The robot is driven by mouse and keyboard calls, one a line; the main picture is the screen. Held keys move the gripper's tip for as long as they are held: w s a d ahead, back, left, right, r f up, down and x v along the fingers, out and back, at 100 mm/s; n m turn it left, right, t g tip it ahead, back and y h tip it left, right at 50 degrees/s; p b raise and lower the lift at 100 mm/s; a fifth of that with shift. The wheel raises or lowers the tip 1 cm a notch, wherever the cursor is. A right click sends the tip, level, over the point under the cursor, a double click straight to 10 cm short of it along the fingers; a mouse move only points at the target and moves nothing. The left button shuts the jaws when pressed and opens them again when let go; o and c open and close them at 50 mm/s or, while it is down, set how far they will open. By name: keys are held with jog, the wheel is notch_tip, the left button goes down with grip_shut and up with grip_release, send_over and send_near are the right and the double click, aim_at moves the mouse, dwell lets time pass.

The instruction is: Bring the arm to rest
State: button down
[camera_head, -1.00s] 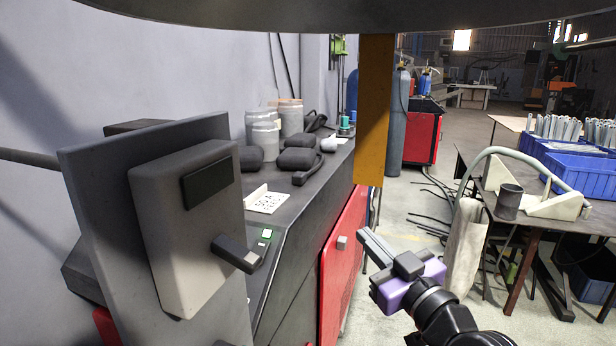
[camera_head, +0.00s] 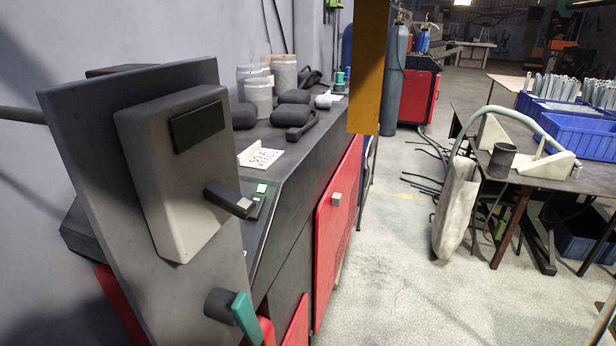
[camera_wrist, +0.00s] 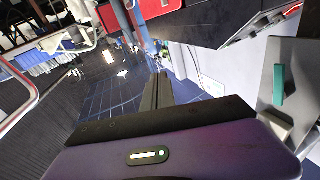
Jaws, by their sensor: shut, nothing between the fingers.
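My gripper (camera_wrist: 160,90) shows in the wrist view, its dark fingers together and empty, pointing away from the purple gripper body (camera_wrist: 170,150). Nothing touches the fingertips in that view. In the head view the gripper is out of frame. Only a dark piece at the lower right edge, possibly part of my arm, shows there.
In the head view, a grey panel (camera_head: 85,130) with a control box (camera_head: 175,190) and a green-handled switch (camera_head: 245,318) stands close at left. A dark bench (camera_head: 300,165) with red doors runs behind. A table with blue bins (camera_head: 580,140) is at right. Floor (camera_head: 400,290) between is clear.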

jog(key=s+f+g, duration=0.2)
jog(key=s, duration=0.5)
jog(key=s+f+n+g, duration=0.1)
jog(key=s+f+g, duration=0.1)
jog(key=s, duration=0.6)
jog(key=shift+a+f, duration=0.2)
jog(key=shift+f, duration=0.15)
